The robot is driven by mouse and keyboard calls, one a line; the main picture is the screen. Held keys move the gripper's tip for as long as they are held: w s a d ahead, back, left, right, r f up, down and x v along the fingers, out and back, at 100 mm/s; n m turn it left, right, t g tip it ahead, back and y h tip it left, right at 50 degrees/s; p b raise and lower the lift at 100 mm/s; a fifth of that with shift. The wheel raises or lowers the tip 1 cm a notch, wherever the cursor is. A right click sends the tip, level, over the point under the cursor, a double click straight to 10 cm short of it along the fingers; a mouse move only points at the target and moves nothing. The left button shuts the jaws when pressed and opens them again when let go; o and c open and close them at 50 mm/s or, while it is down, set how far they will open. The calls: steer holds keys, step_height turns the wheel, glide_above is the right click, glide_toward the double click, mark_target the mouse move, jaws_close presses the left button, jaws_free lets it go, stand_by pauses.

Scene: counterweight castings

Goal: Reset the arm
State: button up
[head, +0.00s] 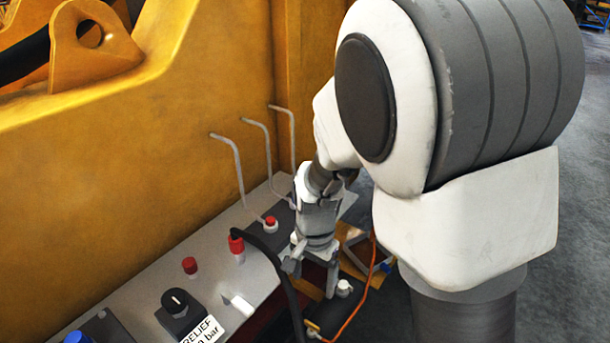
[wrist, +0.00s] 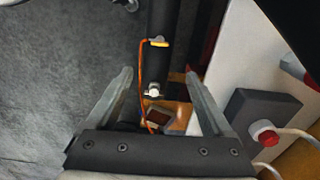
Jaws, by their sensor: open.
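My gripper (head: 312,268) hangs downward beside the front edge of a grey control panel (head: 205,258). In the wrist view my gripper (wrist: 160,80) shows two fingers spread wide apart with nothing held between them. A dark cylinder with a white fitting (wrist: 153,91) and an orange cable (wrist: 143,75) lie below and between the fingers. The white fitting also shows in the head view (head: 344,287), just right of the fingers. My arm covers part of the panel's far end.
The panel carries a red button on a dark box (head: 270,222), red knobs (head: 190,265), a black rotary knob (head: 174,301) and bent grey levers (head: 238,165). A large yellow casting (head: 130,150) stands behind. A black hose (head: 275,262) passes close to my gripper. Grey floor is open at right.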

steer(key=s+d+r+n+t+p, duration=0.2)
steer(key=s+d+r, duration=0.1)
steer(key=r, duration=0.5)
steer(key=s+d+r+n+t+p, duration=0.1)
steer(key=s+d+r, duration=0.3)
steer(key=r, duration=0.5)
steer(key=s+d+r+n+t+p, duration=0.2)
steer(key=s+d+r+n+p, duration=0.1)
steer(key=r, duration=0.6)
steer(key=shift+s+d+n+t, duration=0.35)
steer(key=shift+s+n, duration=0.25)
steer(key=shift+s, duration=0.65)
